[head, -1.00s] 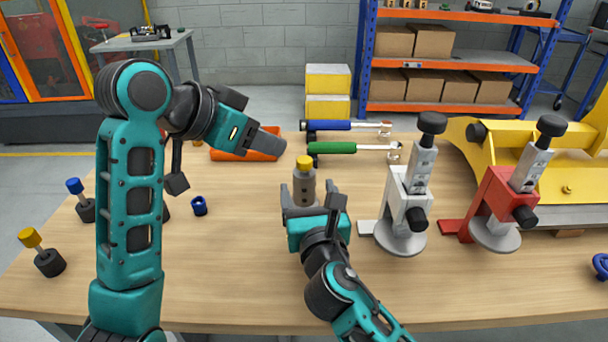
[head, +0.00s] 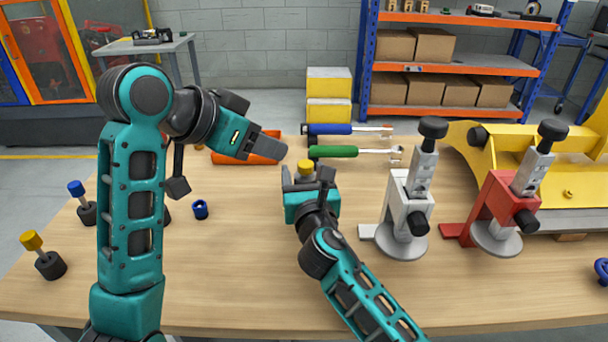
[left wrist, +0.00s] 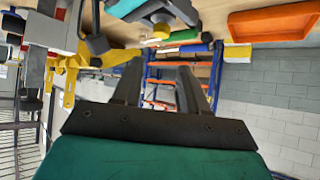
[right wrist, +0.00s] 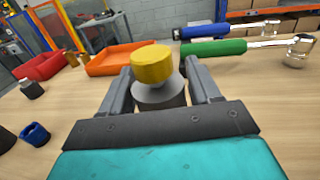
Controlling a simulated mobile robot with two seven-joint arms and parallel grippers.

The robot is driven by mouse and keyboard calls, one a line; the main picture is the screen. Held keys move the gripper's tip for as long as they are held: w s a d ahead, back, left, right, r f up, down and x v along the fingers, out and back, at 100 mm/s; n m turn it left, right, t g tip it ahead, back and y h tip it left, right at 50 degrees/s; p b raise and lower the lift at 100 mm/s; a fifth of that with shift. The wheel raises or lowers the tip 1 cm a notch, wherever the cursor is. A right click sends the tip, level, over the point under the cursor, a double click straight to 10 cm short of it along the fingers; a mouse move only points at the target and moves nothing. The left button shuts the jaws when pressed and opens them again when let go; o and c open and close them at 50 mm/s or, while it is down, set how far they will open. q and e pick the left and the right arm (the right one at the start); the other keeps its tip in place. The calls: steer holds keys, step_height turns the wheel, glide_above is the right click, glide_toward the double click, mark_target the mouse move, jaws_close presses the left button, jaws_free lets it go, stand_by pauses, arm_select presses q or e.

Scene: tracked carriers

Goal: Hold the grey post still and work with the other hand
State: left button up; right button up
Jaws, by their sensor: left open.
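The grey post (right wrist: 160,97) with a yellow knob on top stands upright on the bench. In the head view its yellow knob (head: 305,166) shows above my right gripper (head: 306,180), which hides most of the body. In the right wrist view the fingers of my right gripper (right wrist: 160,85) lie on both sides of the post, close to it; I cannot tell whether they press on it. My left gripper (head: 262,146) is open and empty, raised above the bench left of the post. Its two spread fingers (left wrist: 160,75) also show in the left wrist view.
A blue-handled tool (head: 330,129) and a green-handled tool (head: 335,152) lie behind the post. An orange tray (head: 248,158) is behind my left gripper. A white clamp (head: 398,205) and a red clamp (head: 490,205) stand right. A blue ring (head: 200,210) lies left.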

jaws_close()
arm_select(q)
steer(key=shift+o, duration=0.4)
